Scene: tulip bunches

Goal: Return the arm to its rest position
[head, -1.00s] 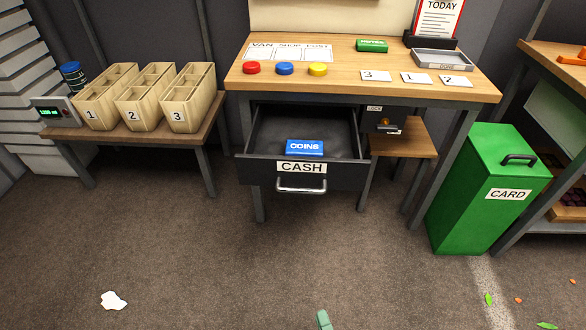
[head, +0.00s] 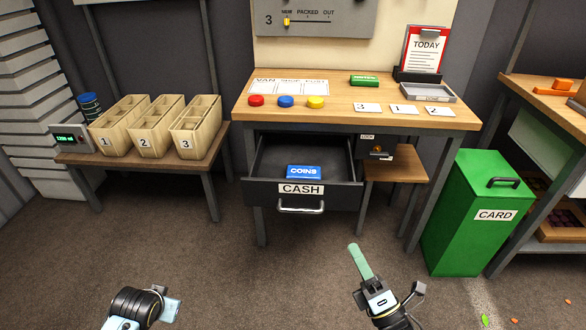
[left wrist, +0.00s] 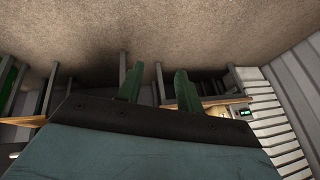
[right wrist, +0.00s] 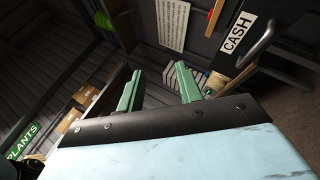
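My right gripper (head: 362,264) is in the lower right middle of the head view, above the floor and in front of the desk, clear of everything. In the right wrist view its two green fingers (right wrist: 157,88) stand apart with nothing between them. Part of my left arm shows at the bottom left of the head view, its fingers out of sight there. In the left wrist view the left gripper's fingers (left wrist: 157,88) are apart and empty. The cash drawer (head: 300,204) is pulled open, with a blue coins box (head: 304,172) inside.
The desk (head: 430,117) carries red, blue and yellow buttons, number cards and a tray. A low bench (head: 150,165) with numbered wooden bins stands left. A green card bin (head: 475,240) stands right. The floor (head: 230,280) in front is clear.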

